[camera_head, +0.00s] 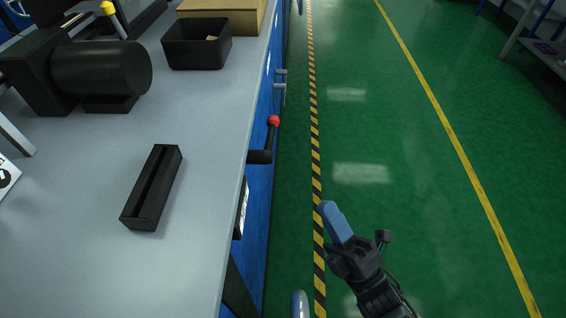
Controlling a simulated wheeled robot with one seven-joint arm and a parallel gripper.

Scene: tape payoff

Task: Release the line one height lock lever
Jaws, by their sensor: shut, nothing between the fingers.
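A lever (271,136) with a red ball knob and a dark arm sticks out from a black cylindrical hub (260,157) on the blue front side of the bench. The knob end points away from me, up in the picture. My gripper (326,207) is at the lower right, over the green floor, to the right of the lever and nearer to me. Its blue fingers are together with nothing between them. It is apart from the lever.
The grey bench top (90,230) fills the left. On it are a slotted black block (152,187), a black motor-like cylinder (100,70) and a black bin (197,45). Grey handles (281,80) stick out farther along the bench side. The floor (420,150) to the right is clear.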

